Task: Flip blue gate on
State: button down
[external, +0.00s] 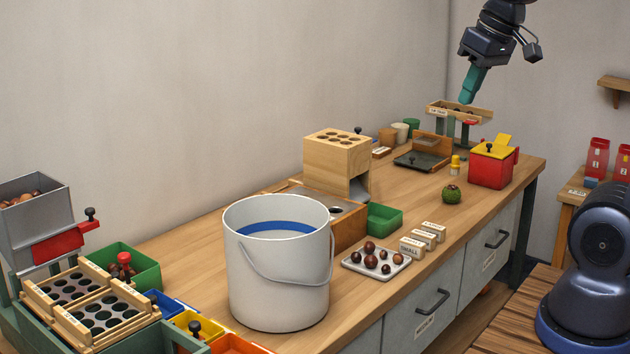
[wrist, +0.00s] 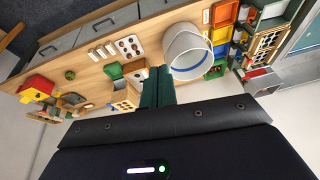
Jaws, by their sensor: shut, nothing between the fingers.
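My gripper (external: 467,98) has teal fingers pressed together and empty. It points down at the upper right of the external view, in front of or above the small raised wooden rack; the exact gap is unclear. In the wrist view its fingers (wrist: 158,90) stand close together at the centre. I cannot make out a part that is clearly the blue gate. A blue bin or part (external: 166,302) shows at the lower left, beside the wooden trays with holes, far from my gripper. A red gate-like plate (external: 58,243) with a black knob sits under the grey hopper (external: 40,215).
A white bucket (external: 280,290) with a blue band inside stands mid-bench. A wooden block with holes (external: 338,152), a tray of chestnuts (external: 376,263), a green bin (external: 384,219) and a red box with yellow lid (external: 492,167) stand around it. The front right bench top is partly clear.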

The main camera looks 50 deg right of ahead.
jog(key=w+a+f+m+g+y, duration=0.15)
jog(key=w+a, duration=0.35)
jog(key=w, duration=0.5)
jog(key=w+a+f+m+g+y, duration=0.1)
jog(key=w+a+f+m+y, duration=0.2)
jog(key=w, duration=0.8)
jog(key=w+a+f+m+g, duration=0.1)
jog(key=w+a+f+m, duration=0.1)
jog(key=w+a, duration=0.6)
jog(key=w+a+f+m+g+y, duration=0.1)
jog(key=w+a+f+m+y, duration=0.2)
jog(key=w+f, duration=0.9)
jog(key=w+a+f+m+g+y, duration=0.1)
jog(key=w+a+f+m+y, duration=0.2)
jog(key=w+f, duration=0.9)
jog(key=a+f+m, duration=0.2)
jog(key=a+f, duration=0.1)
jog(key=shift+a+f+m, duration=0.25)
jog(key=shift+m, duration=0.1)
jog(key=s+a+f, duration=0.1)
jog(key=a+f, duration=0.1)
jog(key=a, duration=0.9)
jog(key=shift+s+f, duration=0.4)
